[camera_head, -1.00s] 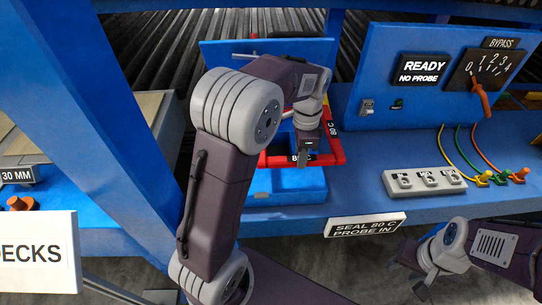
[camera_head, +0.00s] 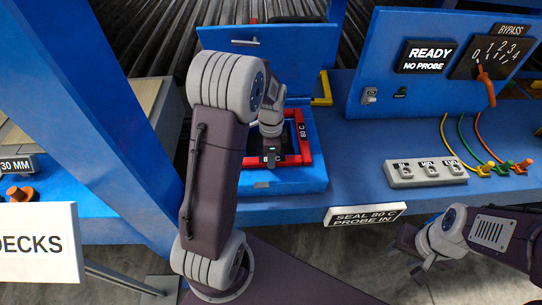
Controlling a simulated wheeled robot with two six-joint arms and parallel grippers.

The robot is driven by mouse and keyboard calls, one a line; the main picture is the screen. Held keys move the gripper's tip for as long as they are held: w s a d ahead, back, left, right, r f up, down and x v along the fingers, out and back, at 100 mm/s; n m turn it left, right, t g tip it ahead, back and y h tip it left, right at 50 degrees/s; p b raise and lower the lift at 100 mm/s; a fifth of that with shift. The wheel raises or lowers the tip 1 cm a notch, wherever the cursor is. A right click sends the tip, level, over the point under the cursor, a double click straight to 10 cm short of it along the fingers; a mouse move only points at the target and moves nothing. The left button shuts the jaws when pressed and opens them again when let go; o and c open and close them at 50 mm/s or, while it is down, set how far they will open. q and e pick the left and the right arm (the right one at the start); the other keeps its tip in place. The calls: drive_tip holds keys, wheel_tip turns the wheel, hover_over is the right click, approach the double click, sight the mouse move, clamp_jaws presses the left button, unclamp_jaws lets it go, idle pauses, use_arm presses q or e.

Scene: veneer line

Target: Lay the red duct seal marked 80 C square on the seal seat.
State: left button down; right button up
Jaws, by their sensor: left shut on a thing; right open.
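The red duct seal (camera_head: 305,150) is a square frame with black marked patches that seem to read 80 C. In the head view it lies over the blue block of the seal seat (camera_head: 300,183), roughly in line with its edges. I cannot tell whether it touches the seat or hangs just above it. My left gripper (camera_head: 270,158) is shut on the seal's near side. My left arm hides the seal's left part and some of the seat. My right gripper (camera_head: 415,265) is open and empty at the lower right, away from the seal.
A raised blue lid (camera_head: 270,42) stands behind the seat, with a yellow bracket (camera_head: 323,92) beside it. To the right are a READY, NO PROBE panel (camera_head: 425,56), a switch box (camera_head: 426,172) and coloured cables. A SEAL 80 C, PROBE IN sign (camera_head: 365,214) is on the bench front.

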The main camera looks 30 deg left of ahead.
use_arm(q)
drive_tip(key=shift+s, duration=0.1)
drive_tip(key=shift+f, duration=0.15)
drive_tip(key=c, duration=1.1)
unclamp_jaws()
wheel_tip(320, 180, up, 12)
drive_tip(key=s+d+f+n, duration=0.2)
drive_tip(key=s+f+n, duration=0.1)
drive_tip(key=s+n, duration=0.1)
drive_tip(key=s+d+f+n, duration=0.3)
drive_tip(key=s+n, duration=0.1)
drive_tip(key=s+d+f+n+t, duration=0.1)
drive_tip(key=s+d+f+n, duration=0.1)
drive_tip(key=s+f+n, duration=0.1)
drive_tip(key=shift+s+d+n+p, duration=0.25)
drive_tip(key=shift+s+n+p, duration=0.15)
drive_tip(key=shift+s, duration=0.35)
